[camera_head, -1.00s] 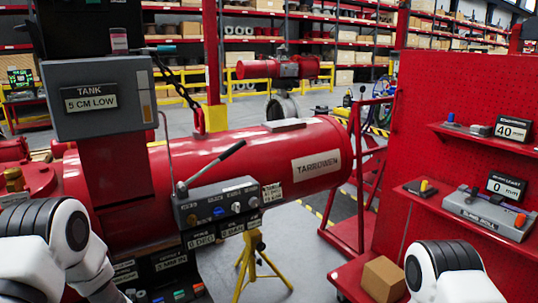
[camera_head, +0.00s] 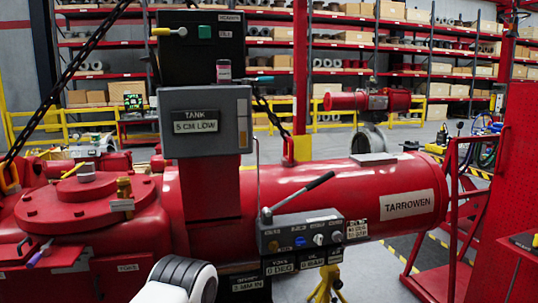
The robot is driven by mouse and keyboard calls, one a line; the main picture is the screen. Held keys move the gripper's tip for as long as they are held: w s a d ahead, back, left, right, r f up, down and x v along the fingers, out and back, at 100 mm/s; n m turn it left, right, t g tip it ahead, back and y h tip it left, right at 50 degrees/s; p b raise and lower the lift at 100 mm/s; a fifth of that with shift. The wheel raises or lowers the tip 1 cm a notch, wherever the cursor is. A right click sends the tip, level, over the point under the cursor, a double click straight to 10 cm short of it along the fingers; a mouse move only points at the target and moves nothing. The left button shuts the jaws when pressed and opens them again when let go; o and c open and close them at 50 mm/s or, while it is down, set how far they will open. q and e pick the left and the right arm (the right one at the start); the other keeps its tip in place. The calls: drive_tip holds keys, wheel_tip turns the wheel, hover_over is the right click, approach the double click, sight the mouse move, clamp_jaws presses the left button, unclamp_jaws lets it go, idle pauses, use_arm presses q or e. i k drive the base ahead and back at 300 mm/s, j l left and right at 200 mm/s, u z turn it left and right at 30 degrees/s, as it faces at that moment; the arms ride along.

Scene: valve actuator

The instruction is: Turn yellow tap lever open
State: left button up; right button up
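A small yellow lever (camera_head: 168,31) sticks out to the left from the front of the black box (camera_head: 200,55) at the top, with a grey pivot at its right end. It lies about level. A second yellow handle-like piece (camera_head: 74,170) lies tilted on top of the red actuator housing (camera_head: 85,215) at the left; I cannot tell which one is the tap lever. Neither of my grippers is in view; only a white and black link of my arm shows at the bottom.
A long lever (camera_head: 305,193) rises from the grey control panel (camera_head: 300,232) in front of the red cylinder (camera_head: 320,190). A chain (camera_head: 70,85) hangs at the upper left. A purple-tipped lever (camera_head: 38,254) is at the lower left. A red stand (camera_head: 465,215) is at the right.

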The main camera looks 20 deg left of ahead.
sight(183, 32)
drive_tip(key=j+u, duration=0.25)
drive_tip(key=j, duration=0.65)
drive_tip(key=j+u, duration=0.25)
drive_tip(key=j, duration=0.65)
drive_tip(key=k, duration=0.05)
